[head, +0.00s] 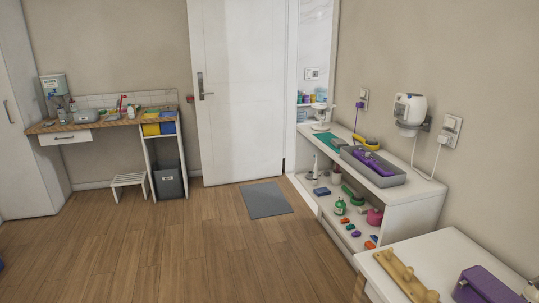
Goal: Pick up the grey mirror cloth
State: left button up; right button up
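I cannot make out a grey mirror cloth for certain in the head view. Small items lie on the wooden counter (110,122) at the far left, among them a grey rounded item (86,116) too small to identify. A flat grey mat (265,200) lies on the floor before the door; it looks like a floor mat. Neither of my grippers shows in this view.
A white shelf unit (412,192) along the right wall holds a grey tray (393,180) and several small items. A white surface (425,262) stands at the lower right. A step stool (129,182) and dark bin (170,182) stand by the counter. The middle floor is clear.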

aim_at(338, 143)
jog(key=i, duration=2)
